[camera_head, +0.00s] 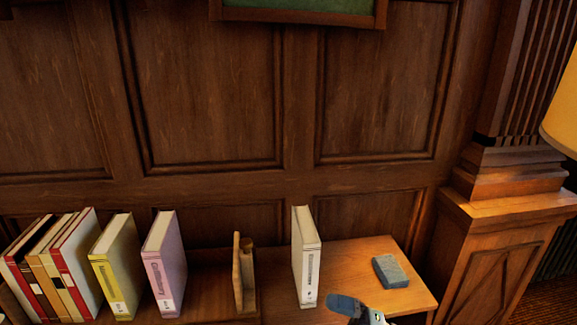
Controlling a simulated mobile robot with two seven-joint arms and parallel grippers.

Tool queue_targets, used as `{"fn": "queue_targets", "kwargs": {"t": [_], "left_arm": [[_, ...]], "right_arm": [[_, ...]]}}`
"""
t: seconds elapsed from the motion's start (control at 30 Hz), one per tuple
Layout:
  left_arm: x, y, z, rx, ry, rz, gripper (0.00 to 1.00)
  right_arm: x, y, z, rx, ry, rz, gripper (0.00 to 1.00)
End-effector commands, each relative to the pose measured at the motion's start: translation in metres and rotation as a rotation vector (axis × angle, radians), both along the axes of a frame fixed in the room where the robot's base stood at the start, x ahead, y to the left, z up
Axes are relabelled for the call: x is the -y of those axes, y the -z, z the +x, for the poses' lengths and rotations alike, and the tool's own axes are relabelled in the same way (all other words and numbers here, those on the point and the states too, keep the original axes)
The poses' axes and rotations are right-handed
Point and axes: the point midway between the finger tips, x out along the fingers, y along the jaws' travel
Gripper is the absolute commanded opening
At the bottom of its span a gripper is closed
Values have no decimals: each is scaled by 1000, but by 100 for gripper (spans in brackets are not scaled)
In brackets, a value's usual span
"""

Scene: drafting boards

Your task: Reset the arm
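Part of a gripper, apparently my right gripper (352,308), shows at the bottom edge, right of centre. I see a dark grey finger-like part and a small pale and dark piece beside it; the rest is cut off by the frame. It is in front of the wooden desk top (350,255), just right of and below a white upright book (305,258). I see nothing held in it, and whether it is open or shut does not show. My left gripper is not in view.
Several upright books (75,270) stand at the left, with a yellow book (118,265) and a pink book (165,265) beside them. A wooden upright piece (240,272) stands mid-desk. A grey-blue block (390,271) lies at right. A panelled wall (210,90) rises behind.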

Motion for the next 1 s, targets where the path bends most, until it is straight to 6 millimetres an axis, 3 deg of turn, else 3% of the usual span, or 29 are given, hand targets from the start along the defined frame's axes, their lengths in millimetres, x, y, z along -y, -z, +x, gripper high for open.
{"fn": "queue_targets", "kwargs": {"t": [0.13,0.27,0.43,0.6,0.73,1.0], "left_arm": [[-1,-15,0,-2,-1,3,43],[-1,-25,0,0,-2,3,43],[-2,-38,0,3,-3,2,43],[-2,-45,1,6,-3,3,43],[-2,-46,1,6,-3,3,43],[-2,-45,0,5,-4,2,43]], "right_arm": [[28,15,-4,-316,313,266,97],[65,60,-19,-644,596,406,97],[105,139,-75,-1106,904,469,97],[121,189,-136,-1429,1055,454,97],[124,204,-158,-1533,1093,441,97],[124,207,-161,-1551,1097,439,97]]}}
